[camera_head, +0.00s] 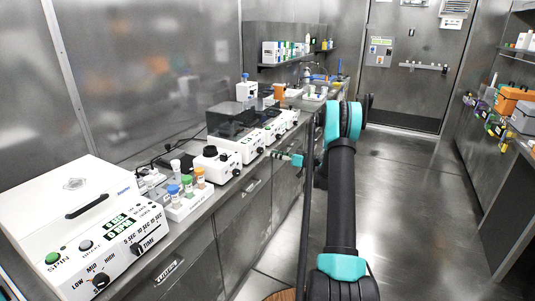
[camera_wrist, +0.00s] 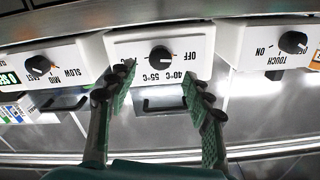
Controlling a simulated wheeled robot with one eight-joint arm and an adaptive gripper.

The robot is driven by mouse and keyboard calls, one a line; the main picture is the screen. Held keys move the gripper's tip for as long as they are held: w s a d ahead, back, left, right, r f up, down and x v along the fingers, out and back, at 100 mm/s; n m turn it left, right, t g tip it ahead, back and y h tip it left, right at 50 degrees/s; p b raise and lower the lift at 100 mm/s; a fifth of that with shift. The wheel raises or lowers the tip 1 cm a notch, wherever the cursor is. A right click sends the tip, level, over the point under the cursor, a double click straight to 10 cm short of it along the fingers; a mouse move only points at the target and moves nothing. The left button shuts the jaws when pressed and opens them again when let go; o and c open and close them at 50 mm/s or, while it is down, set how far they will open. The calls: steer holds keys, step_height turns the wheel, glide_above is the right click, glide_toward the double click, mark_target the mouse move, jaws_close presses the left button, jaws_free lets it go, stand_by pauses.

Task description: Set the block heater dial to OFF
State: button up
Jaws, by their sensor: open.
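The block heater (camera_wrist: 137,42) is a white box in the middle of the wrist view, seen upside down. Its black dial (camera_wrist: 162,57) is on the front face, with OFF to its right and 40°C, 55°C and a partly hidden label below. In the head view my gripper (camera_head: 278,154) reaches toward the bench fronts.
In the wrist view, a TOUCH/ON device (camera_wrist: 270,35) stands right and a SLOW/MID device (camera_wrist: 45,62) left. In the head view, a tube rack (camera_head: 186,206) and a large white machine (camera_head: 75,225) stand nearer on the bench. The floor (camera_head: 410,200) is clear.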

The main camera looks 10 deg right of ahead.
steer(key=v, duration=0.6)
steer(key=shift+s, duration=0.1)
steer(key=s+a+r+m+g+h, duration=0.25)
steer(key=s+a, duration=0.35)
steer(key=s, duration=0.4)
steer(key=s+a+r+m+g+h, duration=0.1)
steer(key=s+a+g+h, duration=0.25)
steer(key=s+a, duration=0.45)
steer(key=s+d+f+m+h, duration=0.1)
steer(key=s+d+f+h, duration=0.1)
steer(key=s, duration=0.8)
steer(key=s+d+f+m+h, duration=0.1)
steer(key=s+d+f+h, duration=0.1)
steer(key=s, duration=0.8)
steer(key=s+d+f+m+h, duration=0.1)
steer(key=s+d+h, duration=0.2)
steer(key=s, duration=0.7)
steer(key=shift+d+f+m+h, duration=0.35)
steer(key=shift+f+h, duration=0.05)
steer(key=shift+h, duration=0.4)
